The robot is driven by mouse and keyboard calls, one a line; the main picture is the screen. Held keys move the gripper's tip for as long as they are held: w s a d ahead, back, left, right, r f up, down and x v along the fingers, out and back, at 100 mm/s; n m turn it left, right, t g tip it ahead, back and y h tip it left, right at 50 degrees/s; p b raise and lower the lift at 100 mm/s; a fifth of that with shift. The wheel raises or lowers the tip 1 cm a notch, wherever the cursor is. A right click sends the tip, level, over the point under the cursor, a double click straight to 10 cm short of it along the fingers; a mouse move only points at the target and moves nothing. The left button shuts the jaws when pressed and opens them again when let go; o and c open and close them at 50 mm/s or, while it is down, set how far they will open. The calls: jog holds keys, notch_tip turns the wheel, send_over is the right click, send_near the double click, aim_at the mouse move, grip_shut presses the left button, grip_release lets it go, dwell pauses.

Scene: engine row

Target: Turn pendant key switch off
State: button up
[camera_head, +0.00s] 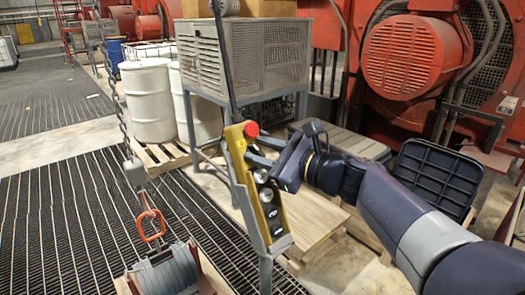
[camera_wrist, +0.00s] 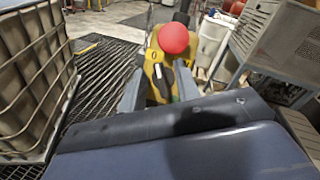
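The yellow pendant (camera_head: 274,215) hangs tilted from a dark cable, with a red mushroom button (camera_head: 251,129) at its top and several round controls down its face. The button also shows in the wrist view (camera_wrist: 173,38). Below it in the wrist view is a black key switch (camera_wrist: 160,80) on the yellow face. My gripper (camera_head: 249,150) is at the pendant's upper part, just below the red button. In the wrist view its two fingers stand apart, one on each side of the key switch. Whether they touch it cannot be told.
A chain with an orange hook (camera_head: 151,226) hangs left of the pendant. A grey mesh cabinet (camera_head: 265,50) on legs and white drums (camera_head: 147,100) stand behind. A caged tank (camera_wrist: 35,75) is at the wrist view's left. Grating floor at left is mostly open.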

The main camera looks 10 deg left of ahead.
jog(key=shift+d, duration=0.1)
jog(key=b+v, duration=0.1)
jog(key=v, duration=0.9)
jog(key=shift+s+d+b, duration=0.2)
jog(key=shift+d+b, duration=0.1)
jog(key=shift+b, duration=0.1)
jog(key=p+x, duration=0.2)
jog(key=x, duration=0.8)
jog(key=shift+w+a, duration=0.15)
jog(key=shift+a, duration=0.25)
jog(key=shift+w, duration=0.1)
jog(key=shift+m, duration=0.5)
